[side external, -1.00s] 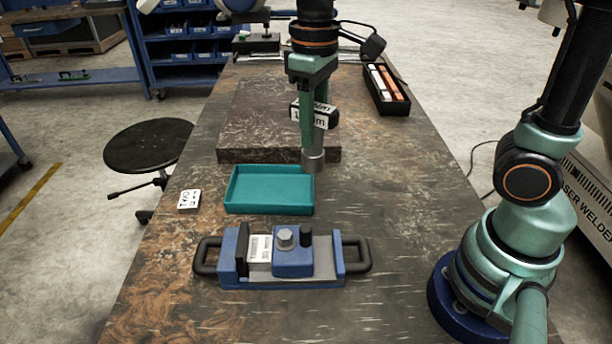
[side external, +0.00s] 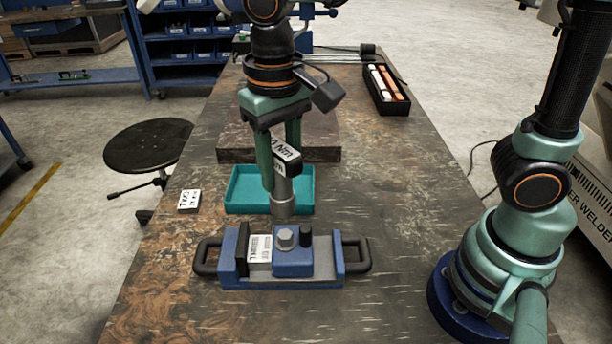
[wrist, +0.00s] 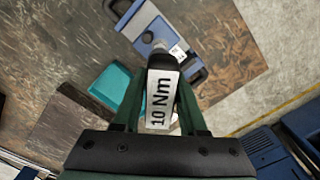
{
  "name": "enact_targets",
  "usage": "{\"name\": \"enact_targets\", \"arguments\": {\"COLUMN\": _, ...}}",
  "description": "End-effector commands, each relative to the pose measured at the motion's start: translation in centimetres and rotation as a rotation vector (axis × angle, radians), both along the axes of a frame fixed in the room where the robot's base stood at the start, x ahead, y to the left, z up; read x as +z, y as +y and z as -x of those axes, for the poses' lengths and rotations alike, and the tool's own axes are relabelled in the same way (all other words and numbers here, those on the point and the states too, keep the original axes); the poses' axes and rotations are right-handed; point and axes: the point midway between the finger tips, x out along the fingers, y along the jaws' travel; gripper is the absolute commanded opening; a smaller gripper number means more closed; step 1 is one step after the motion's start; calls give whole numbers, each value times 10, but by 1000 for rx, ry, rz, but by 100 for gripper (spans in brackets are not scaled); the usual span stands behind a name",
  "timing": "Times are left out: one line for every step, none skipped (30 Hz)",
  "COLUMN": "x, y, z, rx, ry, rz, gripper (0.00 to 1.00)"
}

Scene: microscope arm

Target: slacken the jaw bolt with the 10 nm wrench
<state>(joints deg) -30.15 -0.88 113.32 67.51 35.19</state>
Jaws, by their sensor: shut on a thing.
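My gripper (side external: 279,172) is shut on the 10 Nm wrench (side external: 282,196), which hangs upright with its grey socket end down. In the wrist view the label on the wrench (wrist: 161,100) reads "10 Nm". The vise (side external: 312,270) is blue and grey with a black handle loop at each end. The jaw bolt (side external: 286,236) is a grey hex head on top of its blue block, beside a black knob (side external: 305,237). In the side view the socket is above and slightly behind the bolt, apart from it. In the wrist view the wrench hides part of the vise (wrist: 143,18).
A teal tray (side external: 302,193) lies behind the vise, partly hidden by the wrench. A dark slab (side external: 325,140) is behind it. A small white marked block (side external: 189,201) is at left. A black box (side external: 385,100) with white and orange bars stands at back right.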

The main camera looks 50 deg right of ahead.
Motion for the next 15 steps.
{"name": "enact_targets", "arguments": {"x": -2, "y": 0, "z": 0, "rx": 0, "ry": 0, "rz": 0, "gripper": 0}}
{"name": "enact_targets", "arguments": {"x": -3, "y": 0, "z": 0, "rx": 0, "ry": 0, "rz": 0, "gripper": 0}}
{"name": "enact_targets", "arguments": {"x": -5, "y": 0, "z": 0, "rx": 0, "ry": 0, "rz": 0, "gripper": 0}}
{"name": "enact_targets", "arguments": {"x": -8, "y": 0, "z": 0, "rx": 0, "ry": 1, "rz": 0, "gripper": 0}}
{"name": "enact_targets", "arguments": {"x": -10, "y": 0, "z": 0, "rx": 0, "ry": 1, "rz": 1, "gripper": 0}}
{"name": "enact_targets", "arguments": {"x": -13, "y": 0, "z": 0, "rx": 0, "ry": 2, "rz": 2, "gripper": 0}}
{"name": "enact_targets", "arguments": {"x": -16, "y": 0, "z": 0, "rx": 1, "ry": 2, "rz": 1, "gripper": 0}}
{"name": "enact_targets", "arguments": {"x": -18, "y": 0, "z": 0, "rx": 1, "ry": 1, "rz": 1, "gripper": 0}}
{"name": "enact_targets", "arguments": {"x": -22, "y": 0, "z": 0, "rx": 1, "ry": 2, "rz": 1, "gripper": 0}}
{"name": "enact_targets", "arguments": {"x": -24, "y": 0, "z": 0, "rx": 1, "ry": 1, "rz": 1, "gripper": 0}}
{"name": "enact_targets", "arguments": {"x": -27, "y": 0, "z": 0, "rx": 1, "ry": 1, "rz": 1, "gripper": 0}}
{"name": "enact_targets", "arguments": {"x": -30, "y": 0, "z": 0, "rx": 1, "ry": 2, "rz": 2, "gripper": 0}}
{"name": "enact_targets", "arguments": {"x": -33, "y": 0, "z": 0, "rx": 1, "ry": 2, "rz": 2, "gripper": 0}}
{"name": "enact_targets", "arguments": {"x": -35, "y": 0, "z": 0, "rx": 1, "ry": 1, "rz": 1, "gripper": 0}}
{"name": "enact_targets", "arguments": {"x": -37, "y": 0, "z": 0, "rx": 1, "ry": 1, "rz": 1, "gripper": 0}}
